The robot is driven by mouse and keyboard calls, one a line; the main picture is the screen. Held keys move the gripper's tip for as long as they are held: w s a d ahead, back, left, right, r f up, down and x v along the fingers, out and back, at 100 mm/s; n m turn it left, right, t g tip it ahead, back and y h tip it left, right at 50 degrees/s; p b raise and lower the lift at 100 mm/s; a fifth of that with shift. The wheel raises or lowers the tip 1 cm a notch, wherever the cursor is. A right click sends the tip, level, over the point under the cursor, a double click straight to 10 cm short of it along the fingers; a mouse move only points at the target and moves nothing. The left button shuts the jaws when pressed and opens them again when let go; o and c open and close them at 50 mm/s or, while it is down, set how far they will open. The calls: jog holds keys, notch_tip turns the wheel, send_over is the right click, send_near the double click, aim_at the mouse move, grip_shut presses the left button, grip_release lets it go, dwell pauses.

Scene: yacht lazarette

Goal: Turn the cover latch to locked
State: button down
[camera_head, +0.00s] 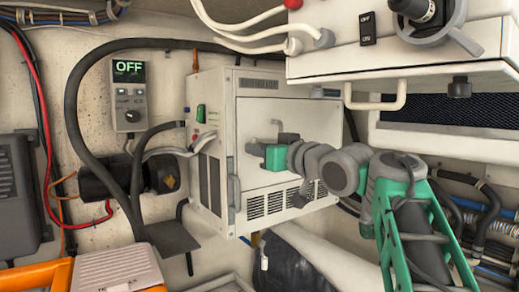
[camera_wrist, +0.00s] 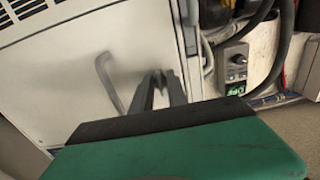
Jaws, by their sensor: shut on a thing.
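The cover (camera_head: 290,180) is the pale front panel of a white cabinet, and it looks closed. It also fills the left of the wrist view (camera_wrist: 60,70). My gripper (camera_head: 251,150) reaches in from the right, close to the panel's left edge. In the wrist view my gripper's dark fingers (camera_wrist: 159,76) are nearly together against the panel. They are shut on a small part, apparently the cover latch, mostly hidden between the fingertips. A grey upright bar (camera_head: 234,192) runs down the panel's left edge, just below the fingers. Its part in the latch is unclear.
A bent grey handle (camera_wrist: 107,80) stands out from the panel beside my fingers. A control box (camera_head: 128,92) reading OFF hangs on the wall at left. Thick black hoses (camera_head: 75,110) run near the cabinet. A white unit (camera_head: 400,60) overhangs at upper right.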

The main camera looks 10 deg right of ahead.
jog(key=c, duration=1.3)
grip_release()
jog(key=b+v, duration=0.1)
jog(key=v, duration=0.7)
jog(key=shift+b, duration=0.3)
jog(key=shift+w, duration=0.1)
